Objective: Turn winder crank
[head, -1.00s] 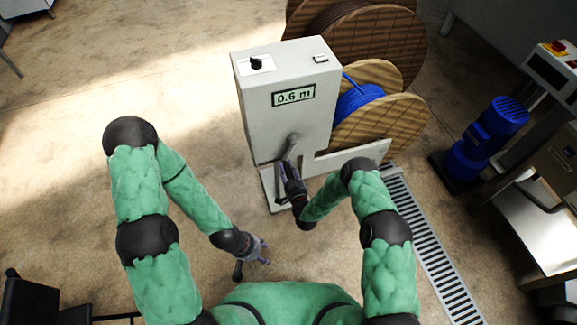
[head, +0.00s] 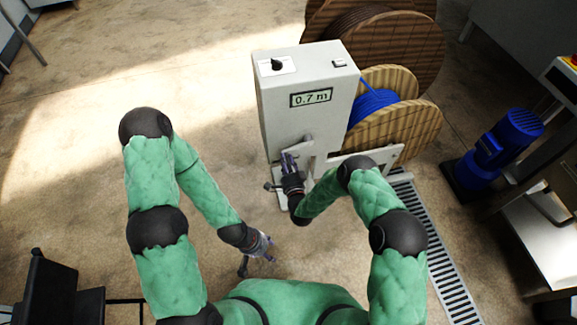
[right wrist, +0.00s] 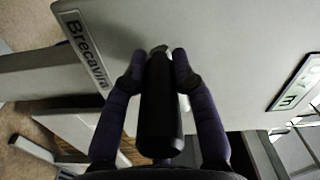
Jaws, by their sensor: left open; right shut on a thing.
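The winder (head: 300,110) is a pale grey cabinet with a display (head: 311,97) that reads 0.7 m. Its crank arm (head: 308,143) shows on the front face, partly hidden by my right gripper. My right gripper (head: 288,162) is at the crank, low on the cabinet's front. In the right wrist view its two fingers are shut on the black crank handle (right wrist: 161,110), one on each side. My left gripper (head: 265,246) is open and empty, low over the floor, apart from the winder.
A wooden reel (head: 405,122) with blue cable (head: 372,104) stands right of the cabinet, with a larger reel (head: 410,45) behind. A blue motor (head: 505,140) stands further right. A floor grate (head: 435,245) runs along the right.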

